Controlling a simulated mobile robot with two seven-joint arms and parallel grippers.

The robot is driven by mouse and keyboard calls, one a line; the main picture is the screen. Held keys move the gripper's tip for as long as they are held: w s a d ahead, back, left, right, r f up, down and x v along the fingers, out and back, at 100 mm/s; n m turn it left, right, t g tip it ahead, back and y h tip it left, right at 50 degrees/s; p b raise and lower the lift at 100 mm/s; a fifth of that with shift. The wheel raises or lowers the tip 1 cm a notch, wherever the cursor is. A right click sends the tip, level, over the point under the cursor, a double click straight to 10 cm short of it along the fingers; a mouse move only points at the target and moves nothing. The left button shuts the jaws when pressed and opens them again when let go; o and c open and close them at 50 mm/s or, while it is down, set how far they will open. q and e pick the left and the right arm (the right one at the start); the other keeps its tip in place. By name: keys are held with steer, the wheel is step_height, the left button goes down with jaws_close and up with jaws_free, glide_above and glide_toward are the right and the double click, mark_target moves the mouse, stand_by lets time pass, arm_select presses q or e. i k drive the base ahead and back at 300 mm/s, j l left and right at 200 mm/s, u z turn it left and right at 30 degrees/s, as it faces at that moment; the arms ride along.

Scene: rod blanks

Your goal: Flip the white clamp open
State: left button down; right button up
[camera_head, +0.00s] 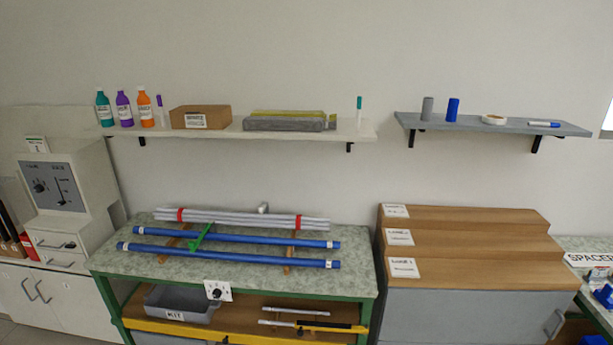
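A small whitish piece (263,208), which looks like the white clamp, stands at the back edge of a bundle of pale rods (240,217) on the workbench. It is too small to tell whether it is open or shut. The bundle has red bands near both ends. A green clamp (203,234) lies slanted across the blue rods (228,238) in front of the bundle. Neither of my grippers is in view.
The rods lie on wooden supports (288,262) on the green-framed workbench (345,278). A stepped wooden unit (470,240) stands close on the right, a white cabinet (60,235) on the left. A wall shelf (290,132) with bottles and boxes hangs above.

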mark_target(262, 208)
steer(key=i, duration=1.45)
steer(key=i+l+u, duration=0.1)
steer(key=i, duration=1.35)
